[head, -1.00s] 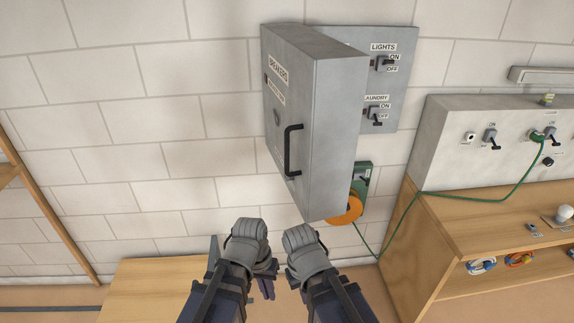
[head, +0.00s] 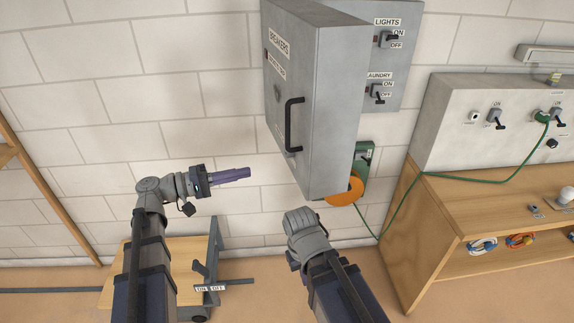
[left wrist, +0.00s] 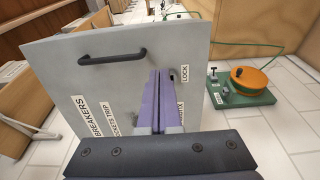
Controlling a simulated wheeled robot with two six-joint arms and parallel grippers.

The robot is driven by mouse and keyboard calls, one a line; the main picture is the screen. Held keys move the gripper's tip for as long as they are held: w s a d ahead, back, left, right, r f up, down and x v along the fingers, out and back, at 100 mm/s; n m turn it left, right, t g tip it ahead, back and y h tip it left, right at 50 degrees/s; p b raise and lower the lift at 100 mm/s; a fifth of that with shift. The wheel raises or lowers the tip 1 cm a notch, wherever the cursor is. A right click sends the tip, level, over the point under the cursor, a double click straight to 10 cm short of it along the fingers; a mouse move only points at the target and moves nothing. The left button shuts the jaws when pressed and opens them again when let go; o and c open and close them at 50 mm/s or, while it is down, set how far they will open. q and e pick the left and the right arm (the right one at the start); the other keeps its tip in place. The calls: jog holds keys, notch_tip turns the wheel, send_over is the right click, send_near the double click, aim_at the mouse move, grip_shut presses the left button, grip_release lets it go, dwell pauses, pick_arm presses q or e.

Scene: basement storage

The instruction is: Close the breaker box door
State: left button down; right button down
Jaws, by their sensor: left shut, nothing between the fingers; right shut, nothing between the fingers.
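The grey breaker box (head: 342,115) is on the wall at upper middle in the head view. Its door (head: 285,80) bears the BREAKERS label and a black handle (head: 291,125); how far it is open I cannot tell. The door also fills much of the left wrist view (left wrist: 60,65), with the handle (left wrist: 112,59) at upper left. My left gripper (head: 248,173) is shut and empty, pointing right towards the door from its left; its purple fingers (left wrist: 160,76) overlap the door in the wrist view. My right gripper (head: 305,235) is below the box, fingers mostly hidden.
A LIGHTS and LAUNDRY switch panel (head: 405,60) is right of the box. A green and orange device (head: 345,190) sits below it. A wooden bench (head: 425,220) with a grey console (head: 450,130) stands at right. A low wooden cart (head: 185,262) stands at lower left.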

aim_at(303, 162)
pick_arm(q)
jog(key=x, duration=1.4)
jog(key=shift+s, duration=0.1)
